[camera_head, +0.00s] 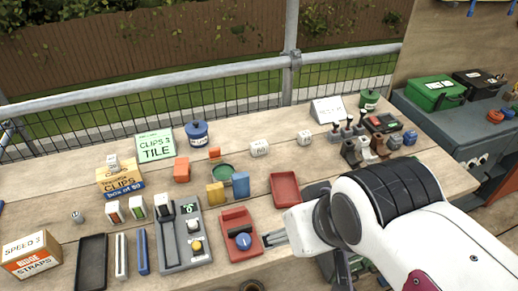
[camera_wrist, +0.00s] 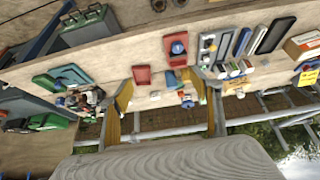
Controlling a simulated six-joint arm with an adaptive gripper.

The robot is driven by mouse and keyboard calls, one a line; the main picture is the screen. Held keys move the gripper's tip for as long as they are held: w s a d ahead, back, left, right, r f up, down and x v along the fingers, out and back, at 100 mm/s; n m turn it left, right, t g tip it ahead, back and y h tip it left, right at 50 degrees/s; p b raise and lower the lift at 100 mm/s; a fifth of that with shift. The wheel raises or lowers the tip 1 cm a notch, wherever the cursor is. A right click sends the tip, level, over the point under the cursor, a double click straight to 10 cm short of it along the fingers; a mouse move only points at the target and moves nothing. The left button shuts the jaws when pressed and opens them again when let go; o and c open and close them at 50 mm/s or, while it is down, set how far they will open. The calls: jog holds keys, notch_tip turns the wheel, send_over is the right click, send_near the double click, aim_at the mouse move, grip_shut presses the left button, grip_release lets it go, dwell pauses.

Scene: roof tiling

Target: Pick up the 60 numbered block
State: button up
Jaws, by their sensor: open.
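The white block marked 60 (camera_head: 259,148) sits upright on the wooden bench, towards the back middle in the head view, its number only just readable. A second white block (camera_head: 305,138) stands to its right, its marking too small to read. My gripper (camera_head: 273,239) is at the front of the bench, beside the red tray with the blue knob, well in front of and apart from the 60 block. In the wrist view my gripper (camera_wrist: 160,86) shows two fingers spread wide with nothing between them held. Small pale blocks show beyond the fingers there, but I cannot read them.
An empty red tray (camera_head: 285,189) lies between my gripper and the white blocks. A metal rail (camera_head: 190,77) runs behind the bench. Bare wood surrounds the 60 block.

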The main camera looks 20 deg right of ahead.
jog(key=w+d+t+h, duration=0.1)
jog(key=w+d, duration=0.2)
jog(key=w, duration=0.5)
jog(key=w+d+t+h, duration=0.1)
jog(key=w+d, duration=0.2)
jog(key=w, duration=0.5)
jog(key=n+t+y, duration=0.1)
jog(key=t, duration=0.2)
send_over(263, 147)
jog(key=s+d, duration=0.1)
jog(key=s, duration=1)
notch_tip(263, 147, down, 10)
jog(key=w+f+y, duration=0.1)
jog(key=f, duration=0.3)
jog(key=w+f+t+y, duration=0.1)
jog(key=w+f, duration=0.1)
jog(key=f, duration=0.1)
jog(key=w+f+n+y, duration=0.1)
jog(key=w+f, duration=0.1)
jog(key=f, duration=0.2)
jog(key=shift+w+d+f+t, duration=0.25)
jog(key=shift+f+t, duration=0.05)
jog(key=shift+t, duration=0.1)
jog(key=shift+w+a+f, duration=0.1)
jog(key=shift+f, duration=0.6)
jog(key=shift+x, duration=1.3)
jog(key=shift+a, duration=0.1)
